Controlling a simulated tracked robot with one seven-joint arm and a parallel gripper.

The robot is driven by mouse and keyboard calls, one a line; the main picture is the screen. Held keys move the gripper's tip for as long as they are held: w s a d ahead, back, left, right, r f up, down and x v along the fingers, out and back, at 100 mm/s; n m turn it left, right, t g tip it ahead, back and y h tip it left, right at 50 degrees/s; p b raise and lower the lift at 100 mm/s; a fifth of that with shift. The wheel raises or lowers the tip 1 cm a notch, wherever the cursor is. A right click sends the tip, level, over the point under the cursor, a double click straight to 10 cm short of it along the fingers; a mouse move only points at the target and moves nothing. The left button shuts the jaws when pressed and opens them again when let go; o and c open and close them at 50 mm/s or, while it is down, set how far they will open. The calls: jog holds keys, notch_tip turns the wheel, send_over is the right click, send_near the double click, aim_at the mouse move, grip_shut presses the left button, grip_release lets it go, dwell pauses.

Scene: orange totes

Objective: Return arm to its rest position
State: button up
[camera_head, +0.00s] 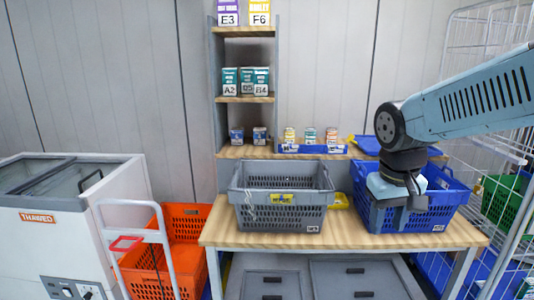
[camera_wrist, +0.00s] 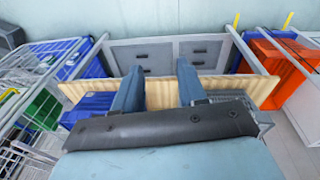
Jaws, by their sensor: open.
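My arm reaches in from the right in the head view, and my gripper (camera_head: 391,212) hangs in front of the blue crate (camera_head: 441,206) on the wooden table (camera_head: 343,231). In the wrist view my gripper (camera_wrist: 157,85) shows two blue-grey fingers set wide apart. Nothing is between the fingers. The wrist and gripper hide part of the blue crate. I cannot tell how far the gripper is from the crate.
A grey crate (camera_head: 281,214) stands left of the blue crate. A shelf (camera_head: 246,99) with boxes and cans rises behind. A wire cage (camera_head: 463,55) is close on the right. Orange totes (camera_head: 148,272) and a white freezer (camera_head: 75,215) stand at left.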

jog(key=s+r+t+y, duration=0.1)
jog(key=s+r+t, duration=0.3)
jog(key=r, duration=0.1)
jog(key=shift+a+r+m, duration=0.3)
jog(key=shift+a+r, duration=0.1)
